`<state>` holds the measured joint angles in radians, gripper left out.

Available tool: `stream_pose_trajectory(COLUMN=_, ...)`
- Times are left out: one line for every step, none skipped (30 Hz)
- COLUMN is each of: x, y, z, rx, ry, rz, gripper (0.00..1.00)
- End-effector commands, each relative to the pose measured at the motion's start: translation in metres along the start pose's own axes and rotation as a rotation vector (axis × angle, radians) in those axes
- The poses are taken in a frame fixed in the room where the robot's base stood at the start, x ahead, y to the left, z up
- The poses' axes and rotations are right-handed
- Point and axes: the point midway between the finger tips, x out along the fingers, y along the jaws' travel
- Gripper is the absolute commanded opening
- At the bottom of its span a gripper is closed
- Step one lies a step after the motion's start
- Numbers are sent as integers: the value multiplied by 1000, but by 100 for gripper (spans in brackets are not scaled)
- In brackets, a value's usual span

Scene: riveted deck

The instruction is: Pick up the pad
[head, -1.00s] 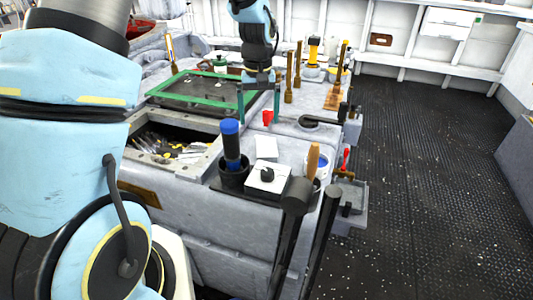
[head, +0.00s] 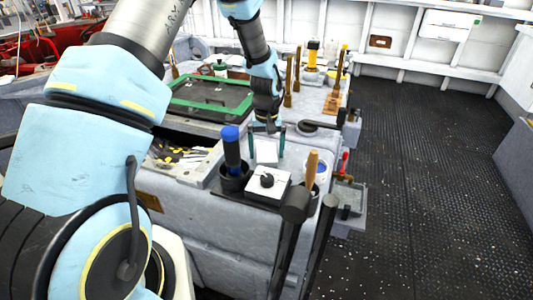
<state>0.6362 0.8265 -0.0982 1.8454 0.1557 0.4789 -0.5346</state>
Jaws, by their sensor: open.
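A small white square pad (head: 266,155) lies on the grey worktop, just behind a white block with a black knob (head: 268,184). My gripper (head: 267,147) points down over the pad's far part, with its two green fingers apart, one to each side of the pad. The fingers look empty. I cannot tell how high the fingertips are above the worktop or whether they touch the pad.
A blue-topped black cylinder (head: 232,150) stands in a dark cup left of the pad. A wooden handle (head: 311,168) rises on the right. A green-framed dark panel (head: 212,97) lies behind on the left. Black hammer-like handles stand in front.

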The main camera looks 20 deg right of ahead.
Motion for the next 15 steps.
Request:
stream_pose_trajectory(x=2, y=0, z=0, rx=0, ry=1, rz=0, gripper=100)
stream_pose_trajectory(x=3, y=0, z=0, rx=0, ry=1, rz=1, gripper=100)
stream_pose_trajectory(x=3, y=0, z=0, rx=0, ry=2, rz=1, gripper=100)
stream_pose_trajectory(x=3, y=0, z=-1, rx=0, ry=2, rz=1, gripper=100)
stream_pose_trajectory(x=3, y=0, z=-1, rx=0, ry=2, rz=1, gripper=100)
stream_pose_trajectory(x=3, y=0, z=-1, rx=0, ry=2, rz=1, gripper=100)
stream_pose_trajectory(x=3, y=0, z=-1, rx=0, ry=2, rz=1, gripper=100)
stream_pose_trajectory(x=3, y=0, z=-1, rx=0, ry=2, rz=1, gripper=100)
stream_pose_trajectory(x=3, y=0, z=-1, rx=0, ry=2, rz=1, gripper=96)
stream_pose_trajectory(x=3, y=0, z=-1, rx=0, ry=2, rz=1, gripper=92)
stream_pose_trajectory(x=3, y=0, z=-1, rx=0, ry=2, rz=1, gripper=89)
stream_pose_trajectory(x=3, y=0, z=-1, rx=0, ry=2, rz=1, gripper=84)
stream_pose_trajectory(x=3, y=0, z=-1, rx=0, ry=2, rz=1, gripper=81)
stream_pose_trajectory(x=3, y=0, z=-1, rx=0, ry=2, rz=1, gripper=78)
stream_pose_trajectory(x=3, y=0, z=-1, rx=0, ry=2, rz=1, gripper=73)
